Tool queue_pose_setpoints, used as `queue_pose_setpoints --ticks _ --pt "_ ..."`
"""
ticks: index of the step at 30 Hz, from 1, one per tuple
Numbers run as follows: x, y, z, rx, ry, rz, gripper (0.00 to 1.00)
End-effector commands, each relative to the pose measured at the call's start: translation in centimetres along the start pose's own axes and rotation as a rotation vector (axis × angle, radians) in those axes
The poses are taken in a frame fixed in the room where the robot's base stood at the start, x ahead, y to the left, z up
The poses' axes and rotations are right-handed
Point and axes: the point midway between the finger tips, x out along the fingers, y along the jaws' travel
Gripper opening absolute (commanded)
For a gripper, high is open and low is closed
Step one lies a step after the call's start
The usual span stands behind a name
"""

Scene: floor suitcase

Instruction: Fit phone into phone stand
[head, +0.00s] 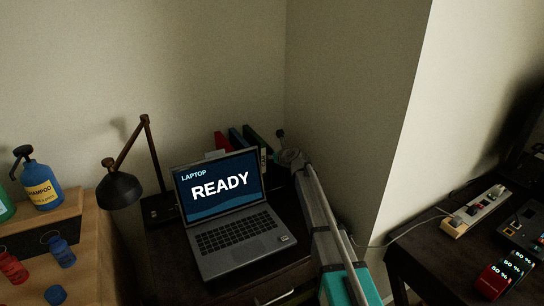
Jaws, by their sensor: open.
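Several small slabs with lit screens reading "50 %" sit close together at the lower right on the dark table; they look like phones. The nearest one is a red phone (492,282), with a dark phone (511,269) and another dark phone (523,258) behind it. I cannot tell whether they lie flat or lean. No phone stand can be made out clearly. The fingers of my gripper do not show in this view.
A dark table (425,272) on the right also bears a power strip (474,211) and a dark box (528,222). A laptop (230,210) reading "READY" stands on a desk beside a lamp (119,188). A wall corner projects between the tables.

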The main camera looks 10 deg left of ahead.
Motion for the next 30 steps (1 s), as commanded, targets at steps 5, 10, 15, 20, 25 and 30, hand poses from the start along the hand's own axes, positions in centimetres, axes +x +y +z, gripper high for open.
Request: queue_pose_setpoints --ticks 5,10,15,20,25,30 --pt "-1.7 0.0 0.1 0.000 0.000 -0.002 0.52" --pt "-4.1 0.2 -0.2 0.000 0.000 -0.001 0.52" --pt "-7.0 0.3 -0.4 0.000 0.001 -0.002 0.52" --pt "-9.8 0.4 -0.4 0.001 0.000 -0.001 0.52" --pt "-12.1 0.3 -0.4 0.000 0.000 -0.002 0.52" --pt "-13.4 0.3 -0.5 0.001 0.000 0.000 0.52"
